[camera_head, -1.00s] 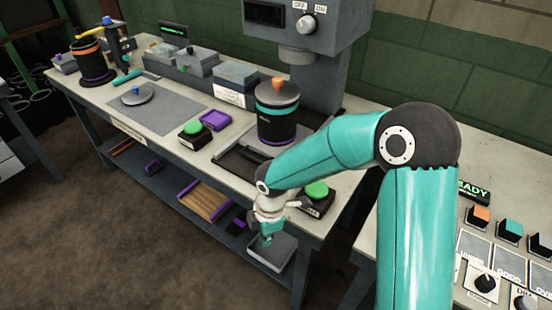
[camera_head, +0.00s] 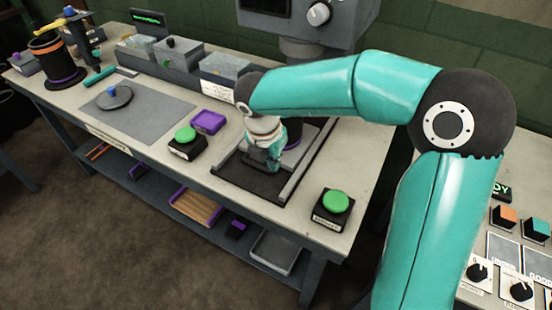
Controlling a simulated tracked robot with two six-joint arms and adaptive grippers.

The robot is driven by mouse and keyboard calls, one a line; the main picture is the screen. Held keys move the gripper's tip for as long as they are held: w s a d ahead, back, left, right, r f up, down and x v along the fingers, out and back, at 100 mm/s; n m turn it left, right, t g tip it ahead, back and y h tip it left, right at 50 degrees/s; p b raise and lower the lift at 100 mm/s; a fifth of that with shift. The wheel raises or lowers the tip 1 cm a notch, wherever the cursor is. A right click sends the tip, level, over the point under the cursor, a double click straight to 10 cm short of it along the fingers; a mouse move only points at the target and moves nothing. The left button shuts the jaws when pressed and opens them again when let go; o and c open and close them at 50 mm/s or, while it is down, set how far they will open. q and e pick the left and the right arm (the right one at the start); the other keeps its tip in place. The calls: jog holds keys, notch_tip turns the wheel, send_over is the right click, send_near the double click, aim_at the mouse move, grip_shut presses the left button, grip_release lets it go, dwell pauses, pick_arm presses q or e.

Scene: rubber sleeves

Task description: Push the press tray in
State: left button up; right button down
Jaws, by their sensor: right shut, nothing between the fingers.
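The press (camera_head: 292,28) stands at the back right of the workbench, with a knob on its front. The press tray's dark bed with grey side rails (camera_head: 307,165) lies below it. My right gripper (camera_head: 262,165) is shut and empty, pointing down at the tray; I cannot tell whether it touches it. A purple-edged round base, part of the dark canister (camera_head: 297,137), shows just behind the gripper. The rest of the canister is hidden by my right arm. My left gripper is not in view.
Green buttons stand left (camera_head: 186,138) and right (camera_head: 335,203) of the tray. A purple tray (camera_head: 208,122), a grey mat (camera_head: 150,125) and boxes (camera_head: 165,55) lie farther left. A lower shelf holds a grey bin (camera_head: 275,251). A control panel (camera_head: 505,265) is at right.

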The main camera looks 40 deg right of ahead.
aim_at(307, 143)
jog(key=x, duration=1)
jog(key=shift+s+d+b, duration=0.15)
jog(key=shift+b, duration=0.15)
jog(key=shift+w+d+r+p, duration=0.15)
jog(key=shift+w+d+p, duration=0.15)
jog(key=shift+d, duration=0.3)
jog(key=shift+w+d+r+p, duration=0.1)
jog(key=shift+w+d+p, duration=0.15)
jog(key=shift+d, duration=0.35)
jog(key=shift+w+d, duration=0.25)
jog(key=shift+d, duration=0.35)
jog(key=shift+d, duration=0.1)
jog(key=d+p, duration=0.1)
jog(key=w+d+p, duration=0.1)
jog(key=d, duration=0.1)
jog(key=w+d+p, duration=0.1)
jog(key=shift+d+r+p, duration=0.25)
jog(key=shift+r+p, duration=0.05)
jog(key=shift+r, duration=0.1)
jog(key=w+d+p, duration=0.1)
jog(key=d, duration=0.1)
jog(key=d+p, duration=0.1)
jog(key=d, duration=0.1)
jog(key=w+d+p, duration=0.1)
jog(key=d, duration=0.1)
jog(key=shift+w+d+f, duration=0.3)
jog(key=shift+w+f, duration=0.05)
jog(key=shift+d, duration=0.15)
